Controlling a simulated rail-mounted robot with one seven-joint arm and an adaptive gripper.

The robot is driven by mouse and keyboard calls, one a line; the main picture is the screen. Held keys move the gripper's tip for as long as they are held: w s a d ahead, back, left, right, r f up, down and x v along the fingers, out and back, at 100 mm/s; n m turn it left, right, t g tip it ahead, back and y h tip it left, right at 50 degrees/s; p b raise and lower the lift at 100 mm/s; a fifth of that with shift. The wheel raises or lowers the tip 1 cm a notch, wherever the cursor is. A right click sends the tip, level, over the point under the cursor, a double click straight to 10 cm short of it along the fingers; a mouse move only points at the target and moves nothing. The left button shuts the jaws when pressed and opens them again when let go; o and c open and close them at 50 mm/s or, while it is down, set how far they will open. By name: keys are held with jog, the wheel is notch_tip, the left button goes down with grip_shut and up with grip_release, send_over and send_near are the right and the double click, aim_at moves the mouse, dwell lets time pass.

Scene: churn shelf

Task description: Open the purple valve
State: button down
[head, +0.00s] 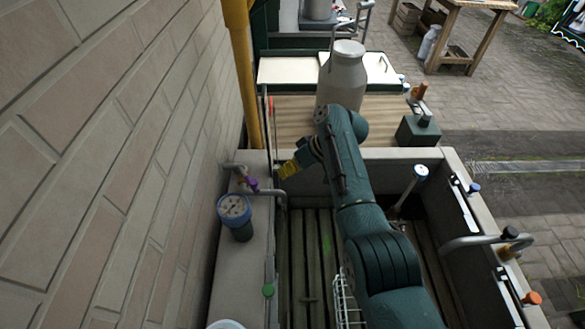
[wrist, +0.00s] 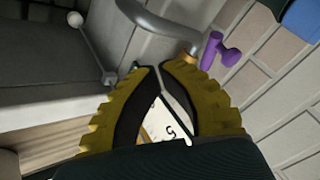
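The purple valve (head: 250,183) sits on a grey pipe by the brick wall, left of my gripper in the head view. In the wrist view its purple T-shaped handle (wrist: 219,51) stands just beyond and to the right of my fingertips, apart from them. My gripper (head: 284,170) has yellow ribbed fingers and is to the right of the valve. In the wrist view the fingertips (wrist: 158,68) meet, with a gap only lower down between the fingers, and nothing is held. The grey pipe (wrist: 160,25) curves close past the fingertips.
A blue gauge (head: 235,212) stands on the ledge (head: 231,270) in front of the valve. A yellow vertical pipe (head: 245,85) runs beside the wall. A metal churn (head: 343,75) stands behind my arm. A slatted trough (head: 302,255) lies right of the ledge.

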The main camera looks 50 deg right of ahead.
aim_at(249, 180)
jog(key=shift+w+a+f+p, duration=0.2)
jog(key=shift+w+a+f, duration=0.35)
jog(key=shift+a, duration=0.3)
jog(key=shift+w+a+f+p, duration=0.15)
jog(key=shift+w+a+f, duration=0.15)
jog(key=shift+w+a, duration=0.45)
jog(key=shift+w+a+f+p, duration=0.2)
jog(key=shift+w+a+f, duration=0.25)
jog(key=shift+a, duration=0.5)
